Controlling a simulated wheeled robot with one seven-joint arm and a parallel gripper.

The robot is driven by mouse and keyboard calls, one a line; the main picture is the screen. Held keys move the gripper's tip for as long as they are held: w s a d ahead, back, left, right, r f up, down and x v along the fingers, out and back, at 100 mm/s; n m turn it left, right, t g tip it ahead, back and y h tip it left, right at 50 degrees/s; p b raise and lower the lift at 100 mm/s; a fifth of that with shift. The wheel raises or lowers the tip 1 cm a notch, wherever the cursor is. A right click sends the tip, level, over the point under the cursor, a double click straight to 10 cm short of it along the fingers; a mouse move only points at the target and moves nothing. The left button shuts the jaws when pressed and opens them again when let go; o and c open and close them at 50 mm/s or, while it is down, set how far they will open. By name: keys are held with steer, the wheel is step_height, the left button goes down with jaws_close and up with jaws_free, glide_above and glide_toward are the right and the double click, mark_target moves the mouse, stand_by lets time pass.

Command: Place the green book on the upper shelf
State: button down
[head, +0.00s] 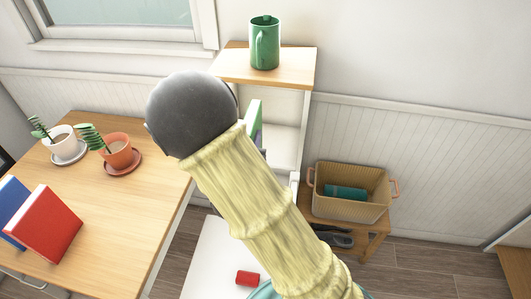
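A green book (254,113) shows as a narrow upright sliver just right of my arm's grey rounded joint, in front of the white shelf unit. My arm covers most of it, and a small purple-grey patch shows below its green part. The shelf unit has a light wooden top board (232,68) with a green mug standing on it; its white inside (284,140) shows below. My gripper is hidden behind my own arm, so I cannot tell whether it touches or holds the book.
A wooden table at left bears two potted plants (117,152) and a red book (44,226) leaning near a blue one (12,204). The green mug (265,45) takes the top board's middle. A basket (345,207) stands on a stool at right. A red object (247,278) lies low on a white surface.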

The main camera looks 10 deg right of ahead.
steer(key=s+b, duration=0.2)
steer(key=b, duration=0.1)
steer(key=shift+a+f, duration=0.4)
steer(key=f+p+x, duration=0.2)
steer(key=f+x, duration=0.1)
steer(key=x, duration=1.6)
steer(key=shift+w+d+p, duration=0.2)
steer(key=shift+w+p, duration=0.05)
steer(key=shift+p, duration=0.05)
steer(key=shift+f, duration=0.1)
